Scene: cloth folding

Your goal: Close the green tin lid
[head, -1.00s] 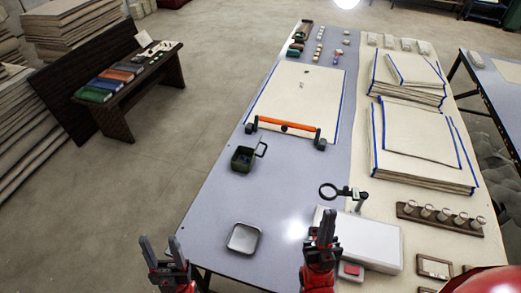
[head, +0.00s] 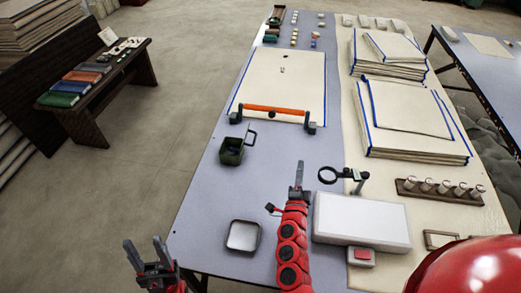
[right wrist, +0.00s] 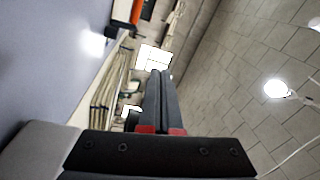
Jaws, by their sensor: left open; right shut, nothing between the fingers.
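The small green tin (head: 231,153) stands on the grey-blue table, left of its middle, with its dark inside showing from above. A thin dark loop (head: 251,135) rises at its right back side; whether this is the raised lid's edge or a handle is too small to tell. My right gripper (head: 299,164) is shut and empty above the table, to the right of the tin and apart from it. Its closed fingers also show in the right wrist view (right wrist: 160,76). My left gripper (head: 145,246) is open and empty, low at the left, off the table's left edge.
An orange bar (head: 276,110) on dark end pieces lies across a cream sheet behind the tin. A shallow metal tray (head: 243,236) lies in front of it. A magnifier ring (head: 328,175) and a white box (head: 361,220) stand right of my right arm. Table between tin and tray is clear.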

